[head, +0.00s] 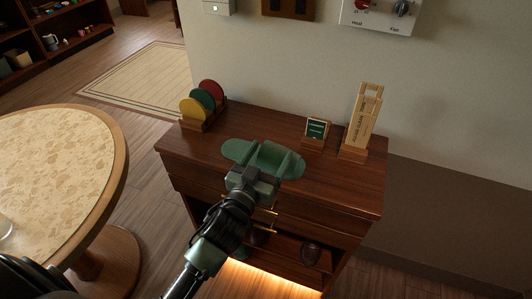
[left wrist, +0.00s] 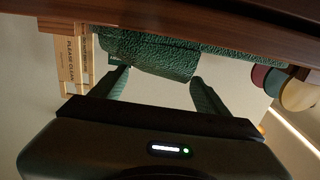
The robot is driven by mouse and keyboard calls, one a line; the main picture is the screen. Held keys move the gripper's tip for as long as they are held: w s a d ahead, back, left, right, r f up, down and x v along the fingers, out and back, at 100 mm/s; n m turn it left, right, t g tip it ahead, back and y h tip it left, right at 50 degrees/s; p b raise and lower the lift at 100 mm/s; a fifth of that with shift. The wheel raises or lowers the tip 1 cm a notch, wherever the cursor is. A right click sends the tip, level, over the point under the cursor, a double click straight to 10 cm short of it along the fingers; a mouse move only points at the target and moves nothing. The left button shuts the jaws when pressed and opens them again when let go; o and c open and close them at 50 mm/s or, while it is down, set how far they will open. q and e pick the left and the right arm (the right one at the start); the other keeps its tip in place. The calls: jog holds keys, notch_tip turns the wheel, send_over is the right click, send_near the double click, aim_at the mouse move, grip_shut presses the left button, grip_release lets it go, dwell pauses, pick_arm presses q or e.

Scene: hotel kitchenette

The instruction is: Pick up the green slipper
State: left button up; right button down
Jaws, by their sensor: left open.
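The green slipper (head: 237,149) lies on top of the dark wooden cabinet, partly hidden behind my left gripper (head: 278,158). In the left wrist view its textured green upper (left wrist: 150,55) shows at the fingertips, with a flat green part reaching to the right. My left gripper (left wrist: 160,76) is open, with one finger to each side of the upper. I cannot tell whether the fingers touch it. My right gripper is not in view.
The wooden cabinet (head: 340,190) also bears a rack of coloured discs (head: 203,103), a small green sign (head: 317,130) and a wooden card holder (head: 362,125). Dark shoes (head: 311,253) sit on its lower shelf. A round table (head: 112,185) stands at left; a wall is behind.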

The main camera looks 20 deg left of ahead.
pick_arm(q)
jog(key=w, duration=0.6)
jog(key=shift+f, duration=0.25)
jog(key=c, duration=1.4)
jog(key=shift+c, duration=0.2)
jog(key=shift+r+p, duration=0.15)
jog(key=shift+p, duration=0.15)
